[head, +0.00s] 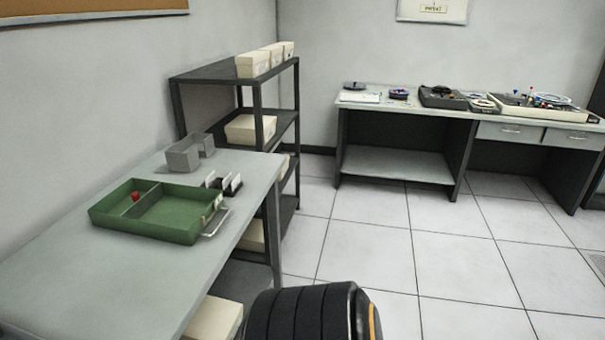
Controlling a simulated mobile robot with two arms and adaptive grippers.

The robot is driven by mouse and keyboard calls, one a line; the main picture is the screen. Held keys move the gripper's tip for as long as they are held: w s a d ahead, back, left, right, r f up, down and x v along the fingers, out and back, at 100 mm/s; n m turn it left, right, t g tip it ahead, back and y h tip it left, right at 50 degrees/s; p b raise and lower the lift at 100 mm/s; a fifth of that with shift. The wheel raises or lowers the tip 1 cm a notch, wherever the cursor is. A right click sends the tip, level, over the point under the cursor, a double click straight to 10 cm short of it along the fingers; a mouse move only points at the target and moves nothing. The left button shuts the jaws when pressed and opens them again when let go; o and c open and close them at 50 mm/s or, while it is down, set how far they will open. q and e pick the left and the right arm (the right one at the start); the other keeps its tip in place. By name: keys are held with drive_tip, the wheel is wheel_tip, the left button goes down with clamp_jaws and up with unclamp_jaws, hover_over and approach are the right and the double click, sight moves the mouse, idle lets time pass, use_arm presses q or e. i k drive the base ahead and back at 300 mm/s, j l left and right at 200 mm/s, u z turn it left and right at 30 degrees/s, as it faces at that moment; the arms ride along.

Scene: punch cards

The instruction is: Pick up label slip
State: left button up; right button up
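I cannot make out a label slip for certain. A small pale patch (217,202) shows at the right end of the green tray (150,226), too small to tell what it is. Small white cards or slips in dark holders (224,184) stand on the grey table just behind the tray's right end. The tray has a divider, a small red thing (136,196) in its left part, and a metal handle (216,223) at its right end. Neither of my grippers is in view.
The grey table (60,272) also holds a grey open box (184,159). A dark shelf (211,73) with cream boxes stands behind it. A desk (399,107) with equipment stands along the far wall. The tiled floor at centre right is clear.

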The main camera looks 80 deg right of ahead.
sight(226, 183)
drive_tip(key=z, duration=2.15)
drive_tip(key=i+l, duration=0.8)
drive_tip(key=l, duration=0.25)
